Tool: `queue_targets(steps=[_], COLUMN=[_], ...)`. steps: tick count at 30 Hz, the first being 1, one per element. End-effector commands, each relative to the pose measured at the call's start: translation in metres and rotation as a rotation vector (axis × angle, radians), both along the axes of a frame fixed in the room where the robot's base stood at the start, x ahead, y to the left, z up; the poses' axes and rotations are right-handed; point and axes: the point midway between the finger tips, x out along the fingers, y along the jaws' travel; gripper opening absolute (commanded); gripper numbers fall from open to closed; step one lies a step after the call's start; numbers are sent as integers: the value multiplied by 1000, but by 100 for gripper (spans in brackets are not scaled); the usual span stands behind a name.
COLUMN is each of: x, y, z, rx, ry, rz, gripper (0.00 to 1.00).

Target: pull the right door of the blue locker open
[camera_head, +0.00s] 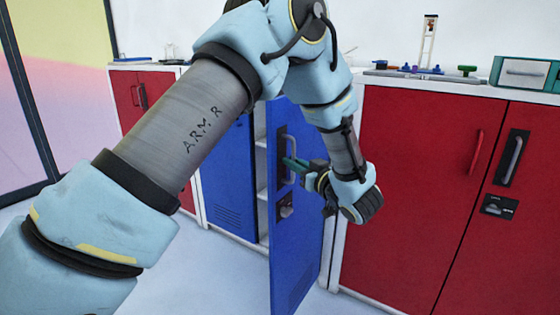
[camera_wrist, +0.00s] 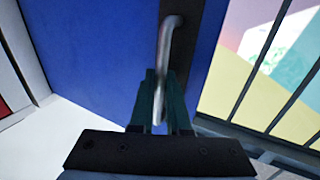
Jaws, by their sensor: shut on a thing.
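The blue locker stands between red cabinets in the head view. Its right door (camera_head: 296,235) is swung well open toward me, and pale shelves show in the gap behind it. Its left door (camera_head: 228,180) looks closed and is partly hidden by my arm. My gripper (camera_head: 290,163) is at the right door's grey bar handle (camera_head: 291,140). In the wrist view, the green fingers (camera_wrist: 160,100) are shut around the lower part of the handle (camera_wrist: 166,50), against the blue door (camera_wrist: 95,50).
Red cabinets (camera_head: 415,180) stand close on the right, with small items on their top. Another red cabinet (camera_head: 130,95) is on the left. A dark-framed coloured glass panel (camera_head: 60,70) is at far left. Pale floor (camera_head: 220,270) is clear in front of the locker.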

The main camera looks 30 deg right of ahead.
Motion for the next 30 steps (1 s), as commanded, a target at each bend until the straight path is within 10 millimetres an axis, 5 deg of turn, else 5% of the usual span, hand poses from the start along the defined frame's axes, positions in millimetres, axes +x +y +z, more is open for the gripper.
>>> queue_targets(steps=[20, 21, 24, 30], x=[-15, -15, -15, -16], y=[-14, -14, -14, -14], z=[1, 1, 1, 0], rx=[-2, -2, -2, -1], ry=[-1, -1, -1, 0], rz=[-2, -2, -2, -1], gripper=[0, 17, 27, 27])
